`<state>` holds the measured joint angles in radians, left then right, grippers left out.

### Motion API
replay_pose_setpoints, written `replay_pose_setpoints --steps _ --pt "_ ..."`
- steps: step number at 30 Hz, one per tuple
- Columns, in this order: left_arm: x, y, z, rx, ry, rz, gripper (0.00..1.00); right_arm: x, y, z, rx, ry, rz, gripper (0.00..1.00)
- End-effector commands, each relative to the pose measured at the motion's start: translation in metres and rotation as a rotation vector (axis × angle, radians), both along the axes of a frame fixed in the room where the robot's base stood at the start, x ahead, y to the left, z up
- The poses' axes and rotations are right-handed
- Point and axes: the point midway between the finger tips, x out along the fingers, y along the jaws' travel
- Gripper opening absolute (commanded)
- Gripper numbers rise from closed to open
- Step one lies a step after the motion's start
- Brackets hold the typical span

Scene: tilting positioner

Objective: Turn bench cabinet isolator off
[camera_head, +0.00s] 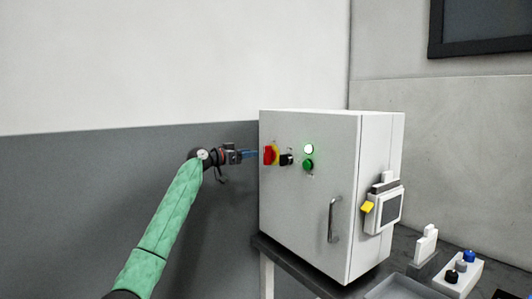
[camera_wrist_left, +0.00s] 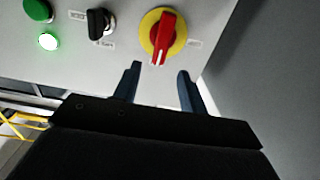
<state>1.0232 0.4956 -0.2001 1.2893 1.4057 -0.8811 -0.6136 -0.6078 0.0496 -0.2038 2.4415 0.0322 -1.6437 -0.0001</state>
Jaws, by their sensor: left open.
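The isolator is a red rotary handle on a round yellow plate (camera_head: 269,155), high on the left of the light grey cabinet's front (camera_head: 290,215). In the left wrist view the red handle (camera_wrist_left: 165,38) is just beyond my fingertips, its long grip running roughly along the direction my fingers point. My left gripper (camera_head: 255,154) is in front of the isolator. Its two blue fingers (camera_wrist_left: 159,72) are open, apart and empty, one on each side of the handle's line. Whether they touch the handle is not clear. My right gripper is not in view.
Right of the isolator are a black selector knob (camera_head: 286,160), a lit white-green lamp (camera_head: 309,149) and a green button (camera_head: 308,165). A door handle (camera_head: 333,220) sticks out below. A panel device (camera_head: 384,208) is on the cabinet's side. The cabinet stands on a dark bench (camera_head: 285,259).

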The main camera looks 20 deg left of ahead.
Motion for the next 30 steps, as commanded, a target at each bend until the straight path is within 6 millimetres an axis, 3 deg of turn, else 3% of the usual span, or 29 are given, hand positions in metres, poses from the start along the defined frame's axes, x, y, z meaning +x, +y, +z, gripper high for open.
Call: replay_pose_setpoints --steps 9,18,30 --pt "0.028 -0.023 0.004 0.005 -0.003 -0.001 0.42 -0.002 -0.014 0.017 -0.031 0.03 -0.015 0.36" --pt "0.054 -0.042 0.001 0.007 -0.001 0.0 0.42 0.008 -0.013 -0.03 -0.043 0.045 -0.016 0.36" --pt "0.061 -0.048 -0.001 0.008 -0.003 0.0 0.42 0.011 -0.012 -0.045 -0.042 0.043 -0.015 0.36"
